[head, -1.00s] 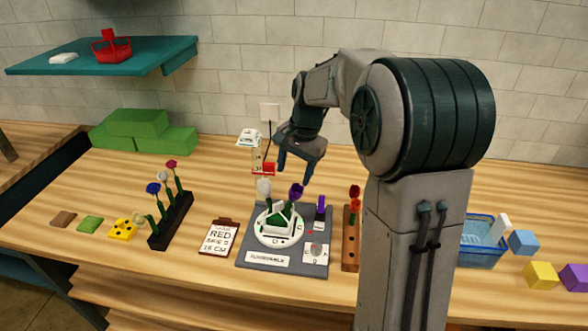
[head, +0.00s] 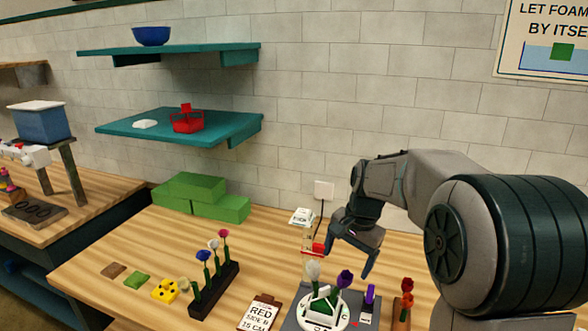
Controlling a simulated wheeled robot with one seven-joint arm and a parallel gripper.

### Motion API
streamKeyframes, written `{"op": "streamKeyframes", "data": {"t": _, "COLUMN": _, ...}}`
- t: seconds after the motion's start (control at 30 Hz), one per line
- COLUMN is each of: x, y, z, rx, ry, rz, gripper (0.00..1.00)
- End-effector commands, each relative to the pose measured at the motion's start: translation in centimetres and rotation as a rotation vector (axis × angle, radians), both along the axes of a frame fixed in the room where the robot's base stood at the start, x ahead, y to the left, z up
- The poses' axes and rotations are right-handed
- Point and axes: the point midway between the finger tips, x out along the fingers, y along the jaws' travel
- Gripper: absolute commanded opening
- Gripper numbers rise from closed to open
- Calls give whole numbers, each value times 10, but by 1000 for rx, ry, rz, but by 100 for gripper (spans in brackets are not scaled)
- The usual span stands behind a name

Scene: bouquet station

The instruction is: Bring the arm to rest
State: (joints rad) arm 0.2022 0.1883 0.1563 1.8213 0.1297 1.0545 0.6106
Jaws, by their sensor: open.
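My gripper (head: 352,246) is open and empty, at the end of my arm on the right of the head view. It hangs in the air above the back of the workbench (head: 150,240). Below and in front of it stands a round white turntable (head: 338,319) on a grey mat, with a green-and-white holder (head: 322,303) on it. A white flower (head: 313,270) and a purple flower (head: 345,279) stand up from there. The gripper looks apart from them. The lower part of the mat is cut off by the picture's edge.
A dark rack (head: 217,290) holds several flowers at left of the clipboard card (head: 260,314). Green blocks (head: 205,195) lie at the back. A red-topped device (head: 313,248) stands close to the gripper. Two teal shelves (head: 215,127) hang on the wall. Red flowers (head: 407,286) stand at right.

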Motion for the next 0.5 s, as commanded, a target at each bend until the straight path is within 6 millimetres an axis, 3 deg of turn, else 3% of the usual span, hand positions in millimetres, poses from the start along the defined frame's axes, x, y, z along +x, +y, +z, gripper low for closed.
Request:
{"op": "streamKeyframes", "data": {"t": 0.2, "x": -58, "y": 5, "z": 20, "rx": -81, "ry": -78, "rz": 169, "gripper": 82}}
{"op": "streamKeyframes", "data": {"t": 0.5, "x": -139, "y": 5, "z": 27, "rx": -182, "ry": -175, "rz": 404, "gripper": 82}}
